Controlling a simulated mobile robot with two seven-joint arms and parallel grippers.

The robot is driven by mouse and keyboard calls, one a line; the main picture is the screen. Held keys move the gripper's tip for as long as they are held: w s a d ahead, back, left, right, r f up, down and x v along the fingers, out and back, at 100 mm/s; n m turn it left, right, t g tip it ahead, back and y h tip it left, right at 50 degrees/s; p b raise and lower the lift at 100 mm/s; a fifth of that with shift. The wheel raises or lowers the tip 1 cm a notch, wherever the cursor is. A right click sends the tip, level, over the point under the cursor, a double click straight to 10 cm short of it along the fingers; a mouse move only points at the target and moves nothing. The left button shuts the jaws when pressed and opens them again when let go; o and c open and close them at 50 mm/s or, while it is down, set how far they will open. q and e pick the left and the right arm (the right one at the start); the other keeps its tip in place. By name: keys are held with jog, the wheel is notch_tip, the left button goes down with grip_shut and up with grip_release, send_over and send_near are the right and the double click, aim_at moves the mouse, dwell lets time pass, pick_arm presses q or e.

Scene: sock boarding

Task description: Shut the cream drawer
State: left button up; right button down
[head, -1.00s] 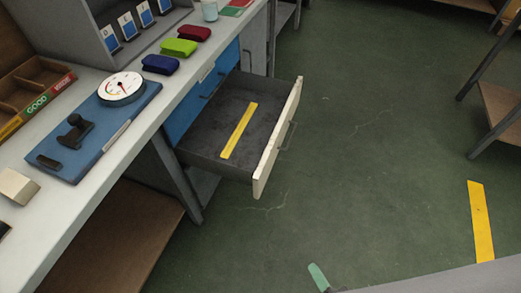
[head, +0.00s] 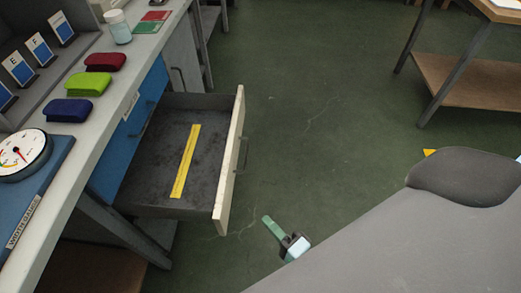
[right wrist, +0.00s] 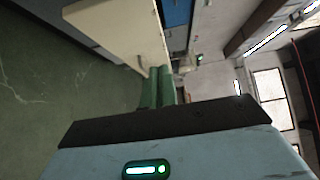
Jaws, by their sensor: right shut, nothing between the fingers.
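The cream drawer (head: 231,165) stands pulled out from the bench, its cream front facing right with a dark handle (head: 243,155). A yellow strip (head: 185,161) lies on its grey floor. My right gripper (head: 267,221), with green fingers, is shut and empty. In the head view it shows below and to the right of the drawer front's near end, apart from it in the picture. In the right wrist view, the green fingers (right wrist: 158,74) point toward the cream front (right wrist: 118,28), which fills the upper left; I cannot tell the gap. My left gripper is not in view.
The bench top (head: 110,120) holds a gauge (head: 20,153) and blue, green and red pouches. A blue drawer front (head: 137,120) is flush with the bench. Another table (head: 470,82) stands at the upper right. The green floor right of the drawer is clear.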

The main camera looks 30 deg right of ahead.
send_near(225, 191)
jog(key=w+d, duration=0.3)
jog(key=w+a, duration=0.2)
jog(key=a, duration=0.1)
jog(key=shift+w+f, duration=0.15)
jog(key=shift+w+a, duration=0.3)
jog(key=shift+a, duration=0.15)
